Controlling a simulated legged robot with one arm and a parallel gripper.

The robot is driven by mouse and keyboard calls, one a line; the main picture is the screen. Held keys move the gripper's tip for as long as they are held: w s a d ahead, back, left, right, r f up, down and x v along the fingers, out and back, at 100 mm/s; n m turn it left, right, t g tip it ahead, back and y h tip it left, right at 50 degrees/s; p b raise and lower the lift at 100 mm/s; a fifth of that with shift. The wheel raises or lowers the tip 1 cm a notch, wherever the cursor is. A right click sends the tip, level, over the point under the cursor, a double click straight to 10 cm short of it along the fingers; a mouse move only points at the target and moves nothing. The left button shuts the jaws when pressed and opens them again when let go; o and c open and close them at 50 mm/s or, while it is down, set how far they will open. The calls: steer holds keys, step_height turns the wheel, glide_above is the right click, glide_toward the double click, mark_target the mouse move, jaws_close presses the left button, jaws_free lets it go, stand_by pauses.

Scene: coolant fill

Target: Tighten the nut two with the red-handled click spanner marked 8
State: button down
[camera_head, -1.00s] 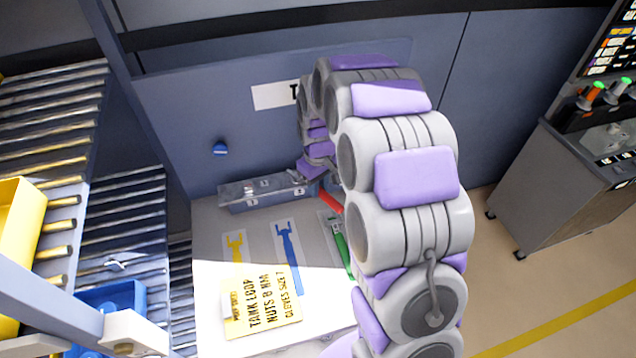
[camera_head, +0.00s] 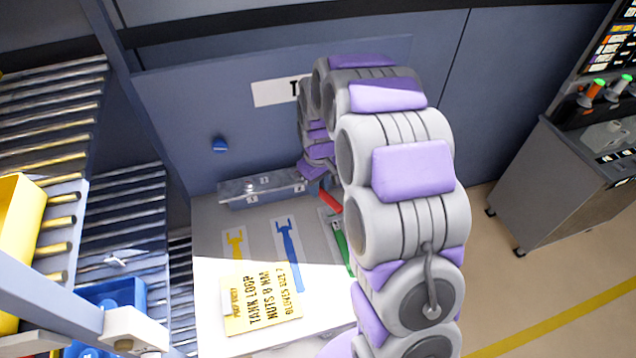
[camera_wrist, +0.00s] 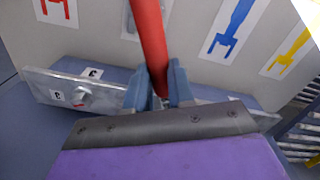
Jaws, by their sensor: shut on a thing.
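My gripper (camera_wrist: 158,85) is shut on the red handle of the spanner (camera_wrist: 149,35). The handle runs up out of the top of the wrist view, and the spanner's head and its mark are out of sight. In the head view a short piece of red handle (camera_head: 330,200) shows beside my arm. A metal bar (camera_head: 235,199) with small number labels lies along the back of the bench. In the wrist view the bar (camera_wrist: 115,80) is behind my fingers; a label 3 and one nut (camera_wrist: 82,95) show. I cannot tell which nut is two.
The bench carries a blue spanner shape (camera_head: 288,250), a yellow one (camera_head: 235,243), a green-handled spanner (camera_head: 341,243) and a yellow notice card (camera_head: 262,302). A blue-grey panel (camera_head: 180,120) stands behind. Roller racks are on the left; a control cabinet (camera_head: 575,190) is on the right.

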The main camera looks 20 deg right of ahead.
steer(key=shift+f, duration=0.45)
steer(key=shift+a, duration=0.1)
steer(key=shift+s+a+m, duration=0.2)
steer(key=shift+a+m, duration=0.3)
steer(key=shift+m, duration=0.3)
steer(key=shift+a+p, duration=0.15)
steer(key=shift+p, duration=0.2)
steer(key=shift+s+a+m, duration=0.15)
steer(key=shift+a+m, duration=0.3)
steer(key=shift+m, duration=0.35)
steer(key=shift+a+p, duration=0.15)
steer(key=shift+p, duration=0.15)
steer(key=shift+a+m, duration=0.55)
steer(key=shift+m, duration=0.25)
steer(key=shift+a+p, duration=0.1)
steer(key=shift+p, duration=0.25)
